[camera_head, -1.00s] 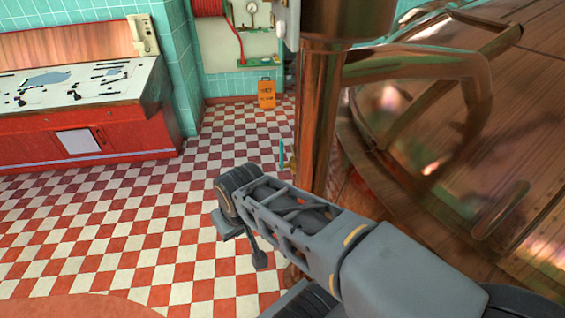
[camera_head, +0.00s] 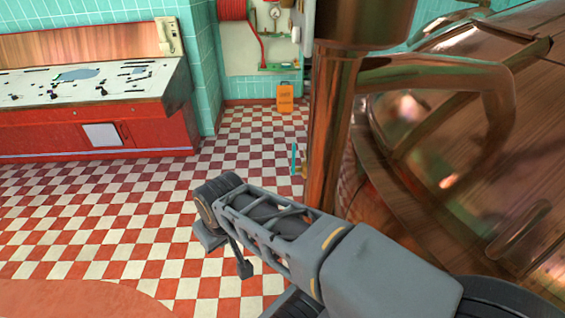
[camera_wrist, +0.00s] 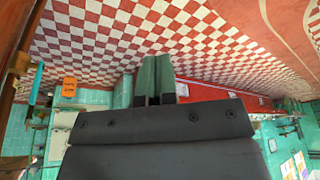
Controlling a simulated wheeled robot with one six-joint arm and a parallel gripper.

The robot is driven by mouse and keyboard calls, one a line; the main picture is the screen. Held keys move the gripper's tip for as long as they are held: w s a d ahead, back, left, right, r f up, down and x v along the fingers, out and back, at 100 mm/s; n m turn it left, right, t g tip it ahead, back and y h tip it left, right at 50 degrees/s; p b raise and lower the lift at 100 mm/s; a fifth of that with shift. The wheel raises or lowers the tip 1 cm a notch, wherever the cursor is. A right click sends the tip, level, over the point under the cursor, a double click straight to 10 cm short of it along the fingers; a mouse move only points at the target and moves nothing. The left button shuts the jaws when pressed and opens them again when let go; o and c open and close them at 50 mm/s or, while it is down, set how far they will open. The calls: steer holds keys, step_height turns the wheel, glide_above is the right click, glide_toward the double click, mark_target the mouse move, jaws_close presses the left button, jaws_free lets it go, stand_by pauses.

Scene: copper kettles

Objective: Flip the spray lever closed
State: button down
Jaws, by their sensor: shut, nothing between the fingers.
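My gripper (camera_wrist: 155,78) shows in the wrist view as two green-grey fingers side by side, shut with nothing between them. It is over the checkered floor, apart from any fixture. In the head view my arm reaches left from the bottom right, and I cannot make out the fingertips. I cannot pick out the spray lever for certain. A pale wall panel (camera_head: 243,48) at the back carries a red hose (camera_head: 232,18), a round gauge (camera_head: 275,12) and small green fittings (camera_head: 278,67). These are too small to read as open or closed.
A large copper kettle (camera_head: 470,130) and a copper column (camera_head: 330,130) fill the right. An orange sign (camera_head: 285,97) stands on the floor below the panel, with a thin teal post (camera_head: 293,158) nearer. A red control desk (camera_head: 95,130) lines the left. The checkered floor between is clear.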

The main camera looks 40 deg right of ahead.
steer(key=w+d+f+m+t+b, duration=0.1)
steer(key=w+f+m+t+b, duration=0.2)
steer(key=w+m+t+b, duration=0.75)
steer(key=w+d+m+g+h, duration=0.1)
steer(key=w+d+m+h, duration=0.3)
steer(key=w+d, duration=0.45)
steer(key=s+d+f+m+g+h+b, duration=0.3)
steer(key=d+m+g+h, duration=0.2)
steer(key=m, duration=0.5)
steer(key=s+d+f+m+g+h+b, duration=0.3)
steer(key=d+m+g+h, duration=0.3)
steer(key=d+m+h, duration=0.3)
steer(key=d+f+m, duration=0.1)
steer(key=d, duration=0.2)
steer(key=shift+d+f+m, duration=0.25)
steer(key=shift+f+m, duration=0.05)
steer(key=shift+m, duration=0.05)
steer(key=shift+g, duration=0.25)
